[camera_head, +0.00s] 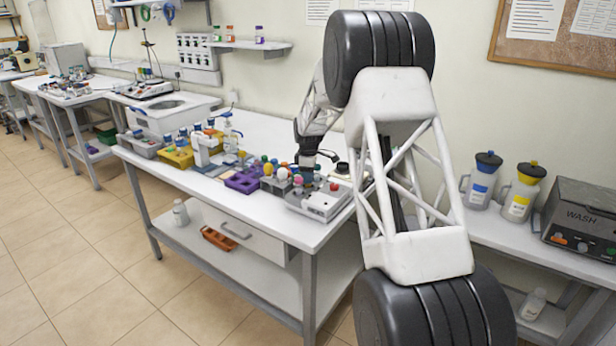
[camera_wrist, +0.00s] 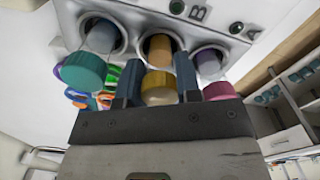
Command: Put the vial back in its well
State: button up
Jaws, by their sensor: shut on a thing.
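My gripper (camera_wrist: 159,84) is shut on a vial with a yellow-gold cap (camera_wrist: 162,90); one dark finger stands on each side of the cap. The vial's amber body (camera_wrist: 159,50) lines up with the middle round well of a light grey device (camera_wrist: 222,18). I cannot tell how deep it sits in that well. A teal-capped vial (camera_wrist: 82,71) stands in the well to the left and a pink-capped vial (camera_wrist: 221,91) in the well to the right. In the head view the device (camera_head: 322,207) is at the bench's right end, with my gripper above it and the held vial unclear.
Racks with several coloured caps stand left of the device, including a purple rack (camera_head: 243,181) and a yellow one (camera_head: 177,158). The white bench (camera_head: 290,228) is clear along its front edge. A wash unit (camera_head: 583,220) and two jugs stand at the right.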

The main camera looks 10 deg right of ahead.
jog(key=o, duration=1)
jog(key=shift+r, duration=0.1)
jog(key=shift+r, duration=3.8)
